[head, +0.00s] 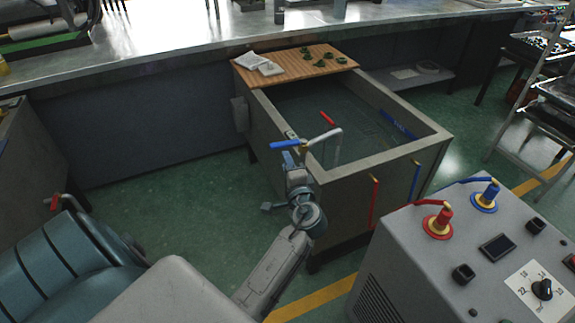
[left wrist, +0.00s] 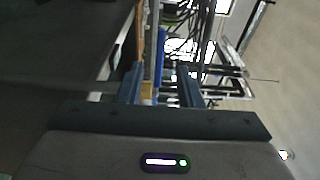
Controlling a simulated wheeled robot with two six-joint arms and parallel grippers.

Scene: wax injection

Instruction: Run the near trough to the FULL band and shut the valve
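The grey trough (head: 262,130) stands in the middle of the head view with dark, clear-looking water (head: 345,108) in it. A blue band (head: 397,124) marks its inner right wall; I cannot read any lettering. The valve's blue lever (head: 286,145) lies about level above the left rim, beside a pale curved spout (head: 326,136). A faint pale streak hangs below the spout end. My left gripper (head: 291,159) is just under the lever. In the left wrist view its fingers (left wrist: 160,88) are apart, with a narrow blue part (left wrist: 161,45) between them. My right gripper is out of view.
A slatted wooden board (head: 300,64) with white blocks and green pieces lies across the trough's back end. A red piece (head: 327,118) shows inside the trough. A long bench (head: 190,45) runs behind.

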